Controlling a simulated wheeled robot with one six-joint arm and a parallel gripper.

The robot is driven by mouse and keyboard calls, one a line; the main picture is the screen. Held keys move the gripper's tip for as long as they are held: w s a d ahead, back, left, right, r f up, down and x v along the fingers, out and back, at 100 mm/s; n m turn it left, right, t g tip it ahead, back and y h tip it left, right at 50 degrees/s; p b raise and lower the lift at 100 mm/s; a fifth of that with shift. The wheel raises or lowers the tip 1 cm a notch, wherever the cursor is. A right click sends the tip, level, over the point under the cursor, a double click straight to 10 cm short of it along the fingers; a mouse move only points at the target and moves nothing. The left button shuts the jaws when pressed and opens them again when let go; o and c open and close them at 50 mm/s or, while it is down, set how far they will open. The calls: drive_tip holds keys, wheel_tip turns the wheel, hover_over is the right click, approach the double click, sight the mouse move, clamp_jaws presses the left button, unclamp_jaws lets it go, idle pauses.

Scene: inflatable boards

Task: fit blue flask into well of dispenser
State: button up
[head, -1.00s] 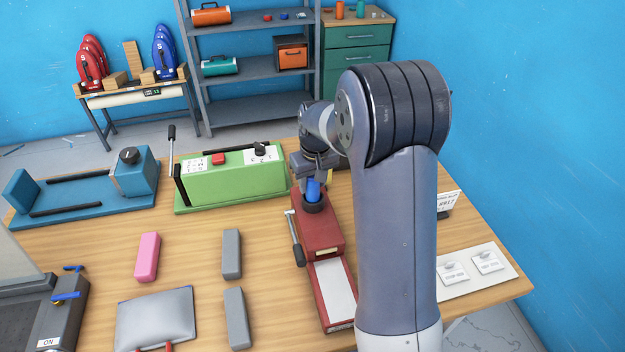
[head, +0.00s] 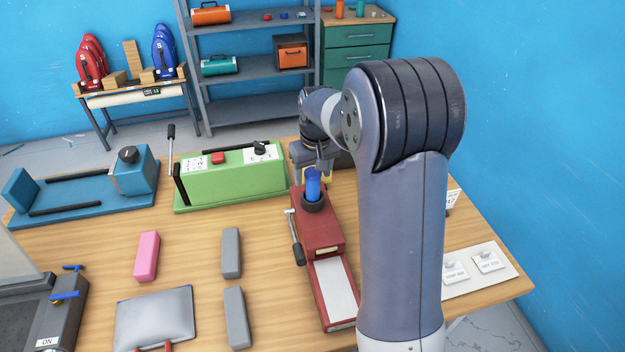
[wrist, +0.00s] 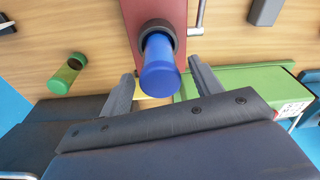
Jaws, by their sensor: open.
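The blue flask (head: 313,183) stands upright in the dark round well (head: 313,203) on top of the red dispenser (head: 322,240). In the wrist view the blue flask (wrist: 160,68) has its lower end inside the dark ring of the well (wrist: 157,32). How deep it sits I cannot tell. My gripper (head: 313,170) is just above and behind the flask in the head view. In the wrist view its two fingers (wrist: 160,88) are spread on either side of the flask, with gaps, and hold nothing.
A green machine (head: 228,180) stands left of the dispenser, with a blue one (head: 133,175) farther left. A crank lever (head: 295,240) sticks out from the dispenser's left side. Grey blocks (head: 231,253) and a pink block (head: 147,255) lie on the table.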

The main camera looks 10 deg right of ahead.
drive_tip(key=r, duration=0.6)
drive_tip(key=s+r, duration=0.1)
drive_tip(key=r, duration=0.2)
drive_tip(key=shift+d+b, duration=0.1)
drive_tip(key=shift+b, duration=0.2)
drive_tip(key=f, duration=0.4)
drive_tip(key=w+f+p, duration=0.1)
drive_tip(key=f, duration=0.7)
drive_tip(key=shift+w+f, duration=0.1)
drive_tip(key=shift+w, duration=0.05)
drive_tip(key=shift+w+r, duration=0.1)
drive_tip(key=shift+r, duration=1.55)
drive_tip(key=shift+f, duration=0.1)
